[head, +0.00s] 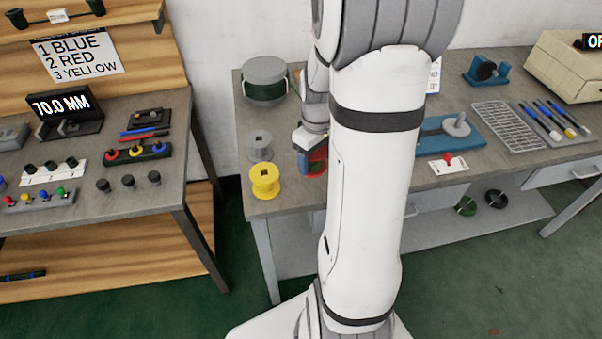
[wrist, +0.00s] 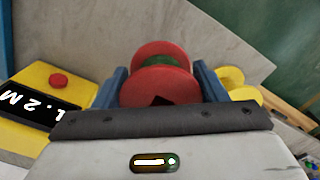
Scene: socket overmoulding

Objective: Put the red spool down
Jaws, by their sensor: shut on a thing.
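The red spool (wrist: 165,88) is between the two blue fingers of my gripper (wrist: 160,78) in the wrist view. The fingers touch its sides, and a band of green shows between its two red flanges. In the head view the red spool (head: 315,164) is at the left part of the middle bench, beside the yellow spool (head: 265,182), and my arm hides part of it. My gripper (head: 311,146) is above it there. I cannot tell whether the spool touches the bench top (head: 290,205).
A grey spool (head: 259,148) and a large grey reel with dark green winding (head: 264,88) stand left of my gripper. In the wrist view a yellow device with a red button (wrist: 58,82) is at the left. The bench's front edge is close to the yellow spool.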

